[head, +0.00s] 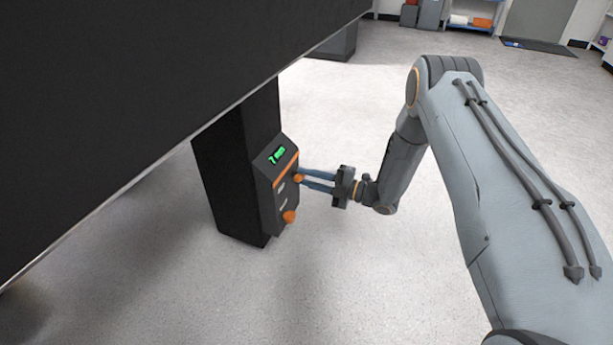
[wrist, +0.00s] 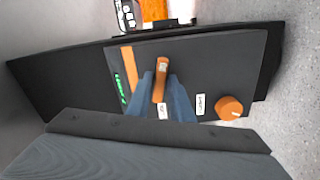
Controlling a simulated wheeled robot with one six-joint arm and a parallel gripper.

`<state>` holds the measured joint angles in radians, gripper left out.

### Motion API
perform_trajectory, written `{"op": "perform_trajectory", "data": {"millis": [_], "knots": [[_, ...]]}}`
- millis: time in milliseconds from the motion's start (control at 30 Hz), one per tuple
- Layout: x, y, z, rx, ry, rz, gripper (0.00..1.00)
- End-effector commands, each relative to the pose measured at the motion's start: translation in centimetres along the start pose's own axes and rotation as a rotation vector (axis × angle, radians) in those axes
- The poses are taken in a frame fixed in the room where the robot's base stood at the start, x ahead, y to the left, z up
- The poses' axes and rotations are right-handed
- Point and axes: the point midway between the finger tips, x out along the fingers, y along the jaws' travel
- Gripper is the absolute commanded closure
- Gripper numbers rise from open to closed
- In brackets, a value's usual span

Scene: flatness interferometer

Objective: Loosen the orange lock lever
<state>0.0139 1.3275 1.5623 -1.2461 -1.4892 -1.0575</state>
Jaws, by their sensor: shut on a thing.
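The orange lock lever (wrist: 161,80) stands out from the dark control panel (wrist: 215,60) in the wrist view, with a small label on its end. My gripper (wrist: 160,85) has its two blue-grey fingers on either side of the lever and is shut on it. In the head view the lever (head: 298,178) is a small orange spot at the tips of my gripper (head: 302,180), mostly hidden by the fingers. The panel (head: 267,196) is on the side of a black leg.
A green display reading 7 mm (head: 276,155) sits above an orange strip on the panel. A round orange knob (head: 289,217) is lower down. A large black slab (head: 130,90) overhangs the leg. The grey floor to the right is clear.

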Motion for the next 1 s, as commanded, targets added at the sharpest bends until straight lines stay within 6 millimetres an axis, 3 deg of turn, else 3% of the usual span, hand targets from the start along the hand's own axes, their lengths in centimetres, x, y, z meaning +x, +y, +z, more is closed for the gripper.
{"op": "perform_trajectory", "data": {"millis": [1000], "knots": [[-0.10,0.04,0.04,0.952,-0.001,0.001,1.00]]}}
